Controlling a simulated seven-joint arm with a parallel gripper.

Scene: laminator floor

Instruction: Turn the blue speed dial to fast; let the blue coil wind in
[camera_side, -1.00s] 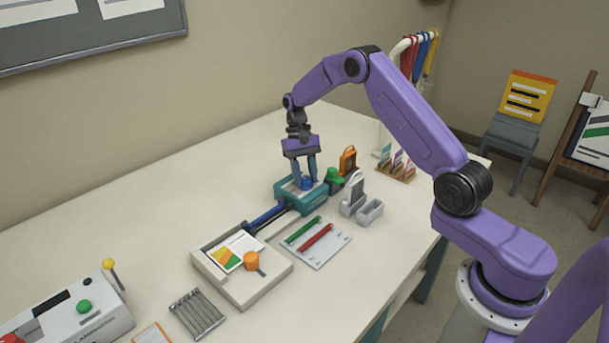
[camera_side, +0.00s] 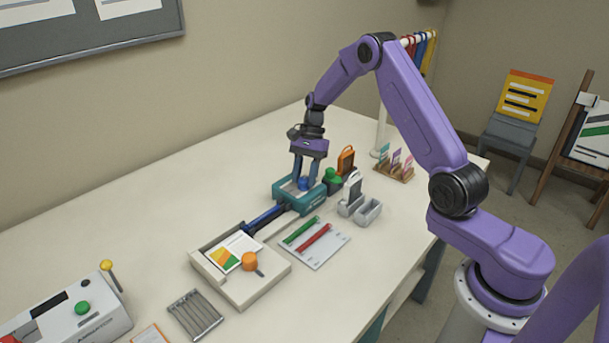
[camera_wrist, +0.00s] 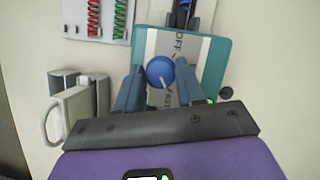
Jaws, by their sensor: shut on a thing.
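The teal machine (camera_side: 312,203) sits mid-table with the blue speed dial (camera_side: 303,184) on top. My gripper (camera_side: 304,182) points down with a finger on each side of the dial, shut on it. In the wrist view the dial (camera_wrist: 160,72) sits between the fingertips. Its pale pointer mark faces downward in that view, towards partly covered lettering; "OFF" reads at the upper right. The blue coil (camera_side: 264,218) lies in a channel at the machine's left end, running to the beige tray (camera_side: 240,288). How far it is wound in is hard to tell.
A green knob (camera_side: 331,175), orange-framed tag (camera_side: 346,160) and grey holders (camera_side: 368,211) stand close right of the machine. A board with green and red coils (camera_side: 314,244) lies in front. A laminator (camera_side: 75,318) stands front left. The table behind the machine is clear.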

